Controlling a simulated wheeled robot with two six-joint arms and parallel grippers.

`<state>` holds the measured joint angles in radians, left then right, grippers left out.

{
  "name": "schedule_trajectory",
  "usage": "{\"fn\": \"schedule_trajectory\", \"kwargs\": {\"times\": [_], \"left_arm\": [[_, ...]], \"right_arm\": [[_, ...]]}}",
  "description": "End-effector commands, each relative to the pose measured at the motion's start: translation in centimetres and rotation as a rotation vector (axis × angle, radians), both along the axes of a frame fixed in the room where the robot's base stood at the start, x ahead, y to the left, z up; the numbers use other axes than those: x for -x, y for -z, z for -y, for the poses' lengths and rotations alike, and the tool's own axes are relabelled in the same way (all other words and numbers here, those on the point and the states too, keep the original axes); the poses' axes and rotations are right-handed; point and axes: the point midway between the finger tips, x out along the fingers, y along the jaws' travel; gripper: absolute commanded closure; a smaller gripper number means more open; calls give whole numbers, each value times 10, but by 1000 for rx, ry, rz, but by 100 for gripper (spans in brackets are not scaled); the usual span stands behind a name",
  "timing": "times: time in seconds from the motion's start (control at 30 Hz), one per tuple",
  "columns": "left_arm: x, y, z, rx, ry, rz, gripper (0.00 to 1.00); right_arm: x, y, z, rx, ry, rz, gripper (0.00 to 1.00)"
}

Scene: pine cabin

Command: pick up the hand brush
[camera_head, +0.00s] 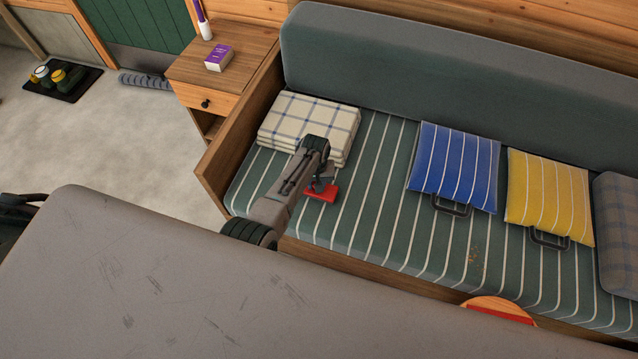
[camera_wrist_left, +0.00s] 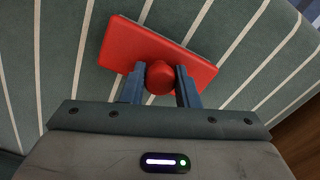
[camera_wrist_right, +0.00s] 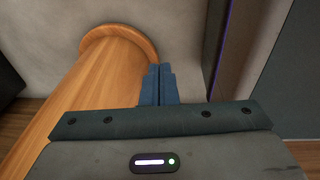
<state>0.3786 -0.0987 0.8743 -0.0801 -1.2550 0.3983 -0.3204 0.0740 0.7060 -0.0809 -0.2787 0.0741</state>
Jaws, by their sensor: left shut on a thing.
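The red hand brush (camera_head: 321,192) is at the striped seat of the bench, in front of the folded checked blanket. My left gripper (camera_head: 318,184) reaches over the seat from the left. In the left wrist view the brush (camera_wrist_left: 190,62) shows as a flat red block with a round red knob. The left fingers (camera_wrist_left: 160,82) are shut on that knob, one on each side. I cannot tell whether the brush touches the seat. My right gripper (camera_wrist_right: 157,85) shows in the right wrist view, its fingers together and empty, beside a round wooden post.
The folded blanket (camera_head: 306,122) lies behind my left gripper. A blue cushion (camera_head: 456,165) and a yellow cushion (camera_head: 550,190) lie to the right. Brownish crumbs (camera_head: 474,258) lie on the seat. The wooden post (camera_wrist_right: 95,85) stands near my right gripper.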

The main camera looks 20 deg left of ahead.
Motion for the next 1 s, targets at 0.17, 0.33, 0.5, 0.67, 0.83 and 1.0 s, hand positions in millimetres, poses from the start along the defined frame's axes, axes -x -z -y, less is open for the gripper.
{"fn": "schedule_trajectory", "kwargs": {"times": [0.17, 0.33, 0.5, 0.67, 0.83, 1.0], "left_arm": [[-1, -18, 0, 0, 0, 1, 100], [-1, -44, 0, 0, 0, 1, 100], [39, -46, 17, 2, 0, -5, 100], [75, -49, 33, 2, 1, -3, 100], [109, -50, 48, 2, 0, -3, 100], [133, -50, 58, 1, 0, -2, 100]], "right_arm": [[3, -18, 0, 0, 0, -2, 100], [9, -43, 0, -1, 0, -5, 100], [15, -75, 1, -1, 1, -6, 100], [16, -104, 1, -1, 1, -7, 100], [16, -126, 1, -1, 2, -7, 100], [16, -139, 1, -1, 2, -7, 100]]}}
